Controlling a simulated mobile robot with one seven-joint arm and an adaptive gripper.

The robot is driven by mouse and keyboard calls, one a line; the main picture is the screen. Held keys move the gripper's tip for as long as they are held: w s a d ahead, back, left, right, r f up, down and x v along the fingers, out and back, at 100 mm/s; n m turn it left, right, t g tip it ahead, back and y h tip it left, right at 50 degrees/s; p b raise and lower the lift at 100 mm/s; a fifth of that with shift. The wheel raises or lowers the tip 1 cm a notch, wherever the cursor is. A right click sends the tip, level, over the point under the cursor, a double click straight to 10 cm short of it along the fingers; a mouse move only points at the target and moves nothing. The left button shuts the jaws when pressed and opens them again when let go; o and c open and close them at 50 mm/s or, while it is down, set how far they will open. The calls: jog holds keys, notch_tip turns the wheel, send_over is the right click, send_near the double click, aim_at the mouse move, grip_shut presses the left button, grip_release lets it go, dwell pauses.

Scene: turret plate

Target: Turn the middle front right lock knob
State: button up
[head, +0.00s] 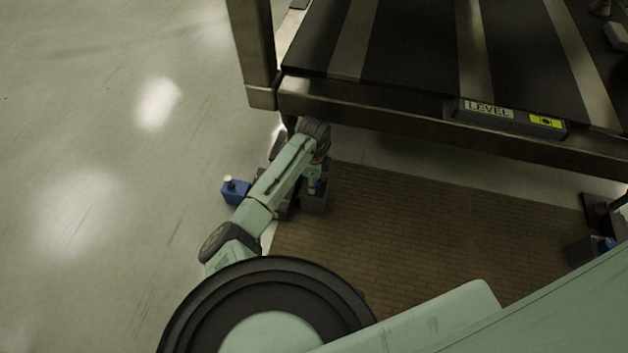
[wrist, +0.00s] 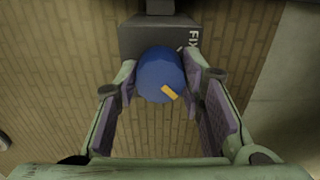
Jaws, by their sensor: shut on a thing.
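The lock knob (wrist: 158,72) is a round blue knob with a short yellow mark at its lower right, seen in the wrist view. It sits on a dark grey block (wrist: 140,36) with white lettering, partly readable as "FIX". My gripper (wrist: 160,82) has its purple-padded fingers on both sides of the knob and is shut on it. In the head view my arm reaches down to the block (head: 313,200) at the left edge of the brown mat. There, my gripper (head: 314,184) and the knob are small and mostly covered by my arm.
A plate table (head: 390,112) with a "LEVEL" label stands above and behind my arm. Another dark block (head: 583,250) stands at the right. The brown mat (head: 430,225) between is clear.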

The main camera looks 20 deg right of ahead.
jog(key=shift+r+n+p, duration=0.15)
jog(key=shift+n+p, duration=0.15)
jog(key=shift+p, duration=0.15)
jog(key=shift+c, duration=0.4)
jog(key=n+p, duration=0.2)
jog(key=p, duration=0.1)
jog(key=shift+s+r+n, duration=0.1)
jog(key=shift+n, duration=0.3)
jog(key=n+p, duration=0.4)
jog(key=n, duration=0.1)
jog(key=n+p, duration=0.2)
jog(key=n, duration=0.3)
jog(key=shift+f, duration=0.2)
jog(key=shift+n+p, duration=0.7)
jog(key=shift+n, duration=1.5)
jog(key=o, duration=1.1)
jog(key=shift+o, duration=0.2)
